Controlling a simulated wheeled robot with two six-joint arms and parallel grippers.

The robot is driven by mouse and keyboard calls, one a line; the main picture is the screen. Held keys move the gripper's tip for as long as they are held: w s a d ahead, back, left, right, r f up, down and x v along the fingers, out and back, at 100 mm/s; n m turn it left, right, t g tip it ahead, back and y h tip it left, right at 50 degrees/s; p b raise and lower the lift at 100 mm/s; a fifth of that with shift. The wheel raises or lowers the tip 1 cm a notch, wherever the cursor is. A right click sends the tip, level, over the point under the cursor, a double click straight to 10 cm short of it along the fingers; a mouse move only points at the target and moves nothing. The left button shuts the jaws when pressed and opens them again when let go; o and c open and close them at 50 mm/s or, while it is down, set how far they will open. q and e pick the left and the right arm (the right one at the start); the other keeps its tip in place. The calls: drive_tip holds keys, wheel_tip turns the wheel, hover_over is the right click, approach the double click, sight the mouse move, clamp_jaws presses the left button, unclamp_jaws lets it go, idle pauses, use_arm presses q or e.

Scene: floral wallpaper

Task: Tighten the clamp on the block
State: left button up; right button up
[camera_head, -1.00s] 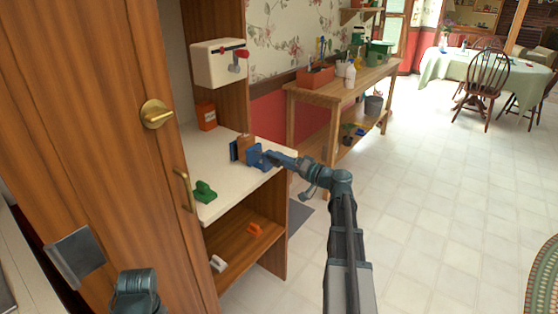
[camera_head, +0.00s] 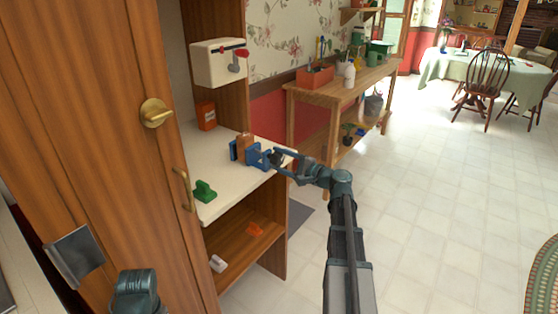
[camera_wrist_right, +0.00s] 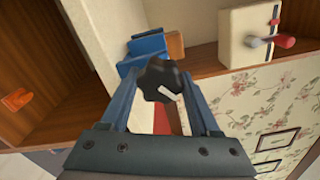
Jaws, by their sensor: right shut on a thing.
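The blue clamp (camera_head: 257,158) stands on the pale cabinet shelf, with the orange-brown block (camera_head: 245,142) upright between its two blue jaws. Whether the jaws touch the block I cannot tell. In the right wrist view the clamp (camera_wrist_right: 148,46) and part of the block (camera_wrist_right: 175,45) show beyond a black lobed knob (camera_wrist_right: 160,76). My right gripper (camera_head: 276,159) is at the clamp's right end, its fingers shut on the knob from both sides. The knob hides part of the clamp.
A green object (camera_head: 204,191) sits near the front of the pale shelf (camera_head: 215,165), with an orange box (camera_head: 206,116) at the back. A white wall box (camera_head: 218,63) with a red-knobbed lever hangs above. The brown cabinet door (camera_head: 100,150) stands at left. Open floor lies right.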

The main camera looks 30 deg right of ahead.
drive_tip(key=m, duration=0.6)
drive_tip(key=shift+f, duration=0.1)
drive_tip(key=m, duration=0.6)
drive_tip(key=shift+s+a+m, duration=0.1)
drive_tip(key=shift+a+m, duration=0.05)
drive_tip(key=shift+m, duration=0.25)
drive_tip(key=shift+m, duration=0.3)
drive_tip(key=o, duration=1.4)
drive_tip(key=shift+c, duration=0.2)
drive_tip(key=v, duration=1.4)
